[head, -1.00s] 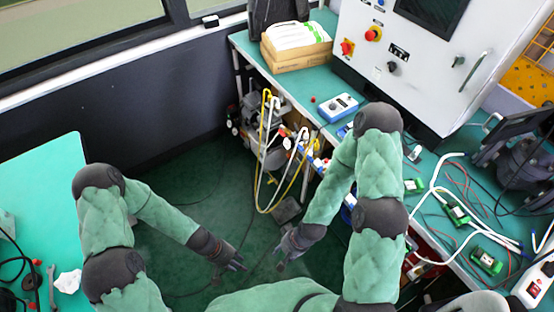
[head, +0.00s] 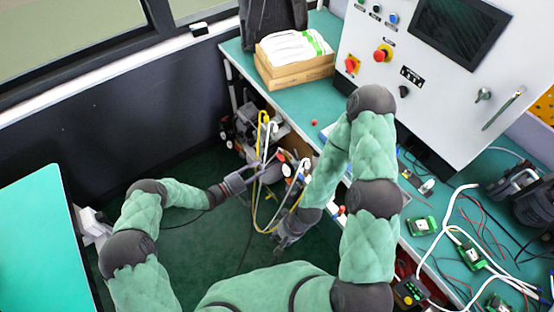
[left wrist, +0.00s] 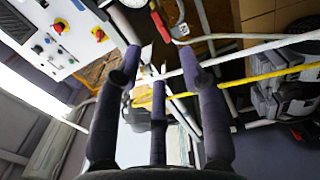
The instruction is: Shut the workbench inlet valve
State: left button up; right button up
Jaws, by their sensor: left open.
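The valve piping (head: 290,172) stands at the left end of the workbench, with white and yellow hoses, red parts and white round parts. In the left wrist view a red lever-like part (left wrist: 160,27) shows at the top, beside a round gauge (left wrist: 133,3). I cannot tell for sure that this is the inlet valve's handle. My left gripper (head: 262,174) reaches the hoses from the left. Its fingers (left wrist: 158,72) are spread and hold nothing, with the lever ahead of their tips. My right gripper (head: 288,238) hangs low beside the bench; its fingers are unclear.
White hoses (left wrist: 250,50) and a yellow hose (left wrist: 240,84) cross close by the left fingers. The teal workbench (head: 245,62) carries cardboard boxes (head: 290,72) and a white control cabinet (head: 420,80). A teal table (head: 35,240) stands at the left. Dark green floor lies between.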

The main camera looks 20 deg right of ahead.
aim_at(279, 158)
pick_arm(q)
jog(key=b+x, duration=0.2)
jog(key=x, duration=0.7)
jog(key=shift+d, duration=0.25)
grip_shut()
